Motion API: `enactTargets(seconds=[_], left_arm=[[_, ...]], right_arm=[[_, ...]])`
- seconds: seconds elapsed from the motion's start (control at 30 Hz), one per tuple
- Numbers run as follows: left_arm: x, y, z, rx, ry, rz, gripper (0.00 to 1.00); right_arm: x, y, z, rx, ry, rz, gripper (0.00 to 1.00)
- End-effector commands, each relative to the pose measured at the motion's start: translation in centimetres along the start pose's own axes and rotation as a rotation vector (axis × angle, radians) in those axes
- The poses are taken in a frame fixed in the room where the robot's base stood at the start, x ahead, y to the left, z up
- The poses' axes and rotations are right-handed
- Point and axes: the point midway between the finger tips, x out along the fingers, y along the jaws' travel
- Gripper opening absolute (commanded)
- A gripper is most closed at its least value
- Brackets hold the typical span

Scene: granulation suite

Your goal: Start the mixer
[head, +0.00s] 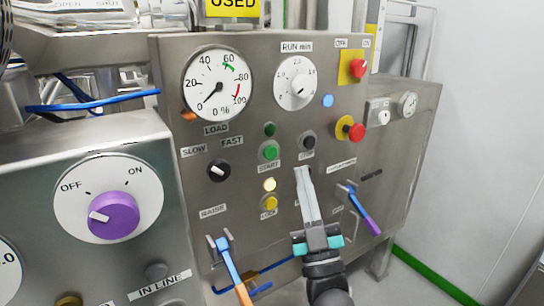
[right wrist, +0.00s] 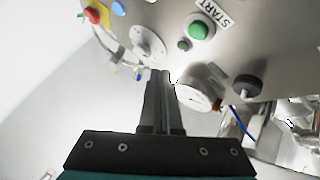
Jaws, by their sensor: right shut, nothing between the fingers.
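The mixer's control panel (head: 240,110) fills the middle of the head view. Its green START button (head: 269,150) sits left of centre, with a small green lamp (head: 270,129) above it. A dark STOP button (head: 308,141) is to its right. My right gripper (head: 303,171) is shut and empty, its fingertips just below the STOP button and to the lower right of START. In the right wrist view, the START button (right wrist: 199,30) shows above and right of my fingertips (right wrist: 165,75). Contact with the panel cannot be told. My left gripper is not in view.
A lit yellow lamp (head: 269,184) and yellow LOCK button (head: 270,203) sit below START. Red knobs on yellow plates (head: 351,128) are at right. Levers (head: 364,212) stick out low on the panel. A purple OFF/ON knob (head: 113,216) is at left, pointing toward OFF.

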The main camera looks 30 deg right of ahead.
Motion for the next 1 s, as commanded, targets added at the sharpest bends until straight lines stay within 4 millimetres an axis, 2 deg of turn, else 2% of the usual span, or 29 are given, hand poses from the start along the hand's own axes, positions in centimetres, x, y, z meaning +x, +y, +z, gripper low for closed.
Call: enactTargets(seconds=[0.2, 0.43, 1.0], left_arm=[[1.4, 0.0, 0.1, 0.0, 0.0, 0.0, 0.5], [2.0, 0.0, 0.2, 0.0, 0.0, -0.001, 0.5], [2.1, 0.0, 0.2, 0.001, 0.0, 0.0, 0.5]], right_arm=[[2.2, -1.7, 1.8, 0.001, 0.003, 0.001, 0.0], [4.0, -3.0, 3.0, 0.0, 0.001, 0.0, 0.0], [4.6, -3.4, 3.3, 0.0, -0.001, -0.001, 0.0]])
